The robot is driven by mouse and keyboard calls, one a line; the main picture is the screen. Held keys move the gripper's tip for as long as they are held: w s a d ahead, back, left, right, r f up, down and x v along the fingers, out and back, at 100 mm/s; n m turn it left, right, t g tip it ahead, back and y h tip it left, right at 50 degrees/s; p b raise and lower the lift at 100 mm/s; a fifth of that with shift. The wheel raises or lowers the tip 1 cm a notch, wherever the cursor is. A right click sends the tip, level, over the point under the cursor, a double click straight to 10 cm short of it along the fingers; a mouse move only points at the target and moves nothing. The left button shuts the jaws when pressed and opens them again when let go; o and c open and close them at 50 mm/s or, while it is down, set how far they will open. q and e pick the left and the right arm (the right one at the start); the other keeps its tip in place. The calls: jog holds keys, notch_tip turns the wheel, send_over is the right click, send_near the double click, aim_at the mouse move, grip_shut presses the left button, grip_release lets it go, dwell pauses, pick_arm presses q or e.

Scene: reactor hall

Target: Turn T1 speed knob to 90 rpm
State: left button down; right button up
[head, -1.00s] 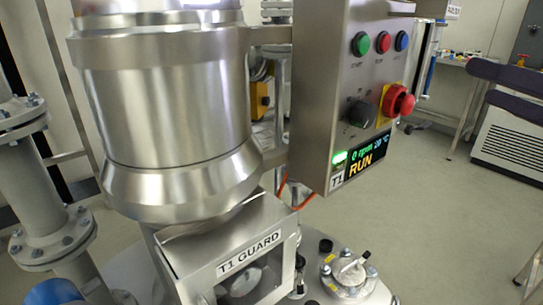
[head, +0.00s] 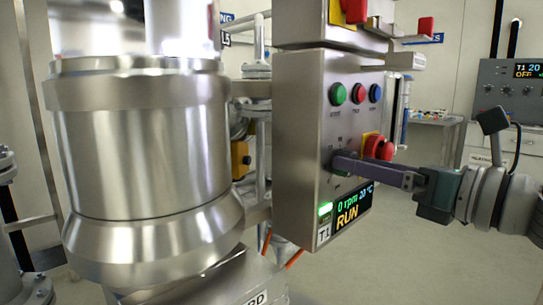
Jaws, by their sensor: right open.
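The T1 control box (head: 300,150) hangs beside the steel vessel. Its display (head: 350,213) reads 0 rpm, 20 °C and RUN, with a green light lit at its left. My right gripper (head: 338,162) reaches in from the right, its fingers at the speed knob on the box front. The fingers cover most of the knob, so its pointer and the dial marks around it are mostly hidden. The jaws are open; whether they touch the knob cannot be told. My left gripper is not in view.
A red emergency stop (head: 374,147) sits just above my right fingers. Green, red and blue buttons are higher, with the green button (head: 338,94) leftmost. The steel vessel (head: 145,150) fills the left. A second T1 panel (head: 510,85) reading OFF stands at the back right.

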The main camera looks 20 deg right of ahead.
jog(key=shift+w+a, duration=0.2)
jog(key=shift+w, duration=0.3)
grip_shut()
dwell(0.4)
